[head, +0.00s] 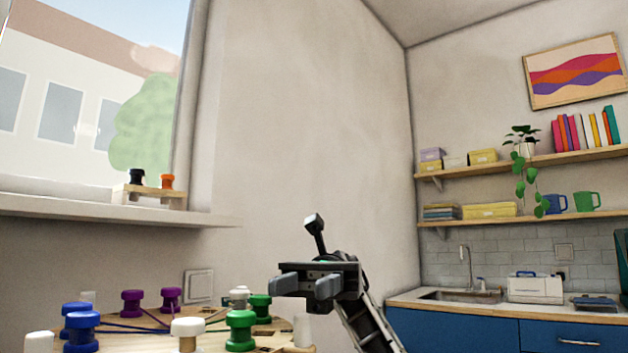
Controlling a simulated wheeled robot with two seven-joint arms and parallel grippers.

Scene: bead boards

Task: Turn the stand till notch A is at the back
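The stand (135,340) is a pale wooden board at the bottom left, cut off by the lower picture edge. Around it stand blue (81,332), purple (132,302), green (241,331) and white (187,333) spool-shaped pegs, with dark cords running between some of them. Small dark marks show near its right edge, too small to read; I cannot make out notch A. My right gripper (309,285) is above and right of the stand, apart from it, with its two grey fingers spread and nothing between them. My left gripper is out of view.
A windowsill (110,209) at the left holds a small wooden rack (150,195) with a black and an orange spool. A blue counter (470,329) with a sink stands at the right, under shelves. The space above the stand is clear.

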